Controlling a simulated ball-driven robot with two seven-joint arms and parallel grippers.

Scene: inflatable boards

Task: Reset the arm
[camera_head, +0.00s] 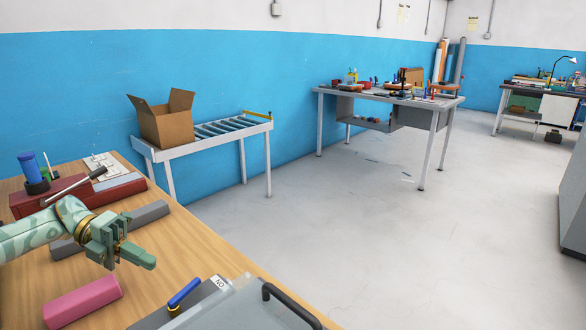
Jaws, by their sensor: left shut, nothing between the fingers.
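My left arm comes in from the left over the wooden table (215,247). My left gripper (132,262) is pale green, shut and empty, and hangs above the table between a pink block (82,301) and a grey bar (149,217). It appears apart from both. A second grey bar (66,248) is partly hidden behind my arm. My right gripper is not in view.
A red box (78,190) and a blue cylinder (29,168) stand at the table's back left. A blue-handled tool (184,294) and a black-handled clear lid (235,307) are at the front. A roller stand (225,128) bears an open carton (165,122).

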